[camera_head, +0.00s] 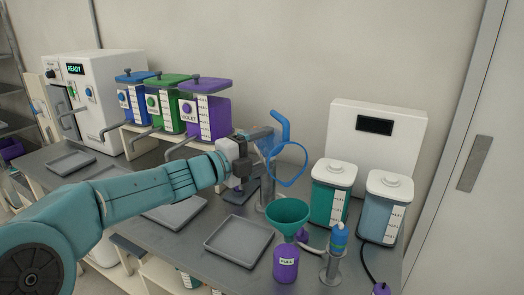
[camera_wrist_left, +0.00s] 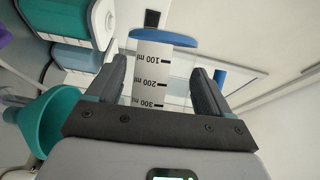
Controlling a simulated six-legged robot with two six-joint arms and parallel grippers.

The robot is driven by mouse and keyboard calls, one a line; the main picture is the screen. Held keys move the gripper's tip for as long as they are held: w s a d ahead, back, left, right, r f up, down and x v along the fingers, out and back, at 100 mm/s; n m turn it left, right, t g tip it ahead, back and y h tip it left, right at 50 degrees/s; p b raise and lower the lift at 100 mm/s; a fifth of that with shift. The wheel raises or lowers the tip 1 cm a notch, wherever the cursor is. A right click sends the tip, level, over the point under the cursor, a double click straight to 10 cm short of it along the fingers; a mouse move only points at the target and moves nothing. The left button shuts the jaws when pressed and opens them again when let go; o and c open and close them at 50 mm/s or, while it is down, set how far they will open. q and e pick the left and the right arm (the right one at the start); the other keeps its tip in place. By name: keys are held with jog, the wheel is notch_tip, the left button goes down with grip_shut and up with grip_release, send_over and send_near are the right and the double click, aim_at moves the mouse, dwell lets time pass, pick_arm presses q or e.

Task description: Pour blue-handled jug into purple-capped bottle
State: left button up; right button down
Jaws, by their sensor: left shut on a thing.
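My left gripper (camera_head: 258,148) is shut on the blue-handled jug (camera_head: 290,165). The jug is clear, with a blue handle (camera_head: 280,120) and a blue rim loop. It is held in the air, tilted, above and behind the green funnel (camera_head: 288,213). In the left wrist view, its graduated wall (camera_wrist_left: 148,80) sits between the fingers of the gripper (camera_wrist_left: 162,85). I cannot tell what liquid is in it. The funnel stands over a purple bottle (camera_head: 286,264) with a white label. I see no cap on its mouth. My right gripper is not in view.
A stand with a blue-topped bottle (camera_head: 338,238) is right of the purple bottle. Teal (camera_head: 331,192) and blue-grey (camera_head: 383,207) containers stand behind it. An empty grey tray (camera_head: 237,243) lies left. Coloured dispensers (camera_head: 206,110) stand at the back left.

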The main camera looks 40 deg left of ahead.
pick_arm(q)
jog(key=shift+s+d+r+m+b, duration=0.15)
jog(key=shift+m+b, duration=0.25)
jog(key=shift+b, duration=0.5)
jog(key=shift+d+r+m+t+b, duration=0.15)
jog(key=shift+r+m+t+b, duration=0.2)
jog(key=shift+b, duration=0.1)
dwell(1.3)
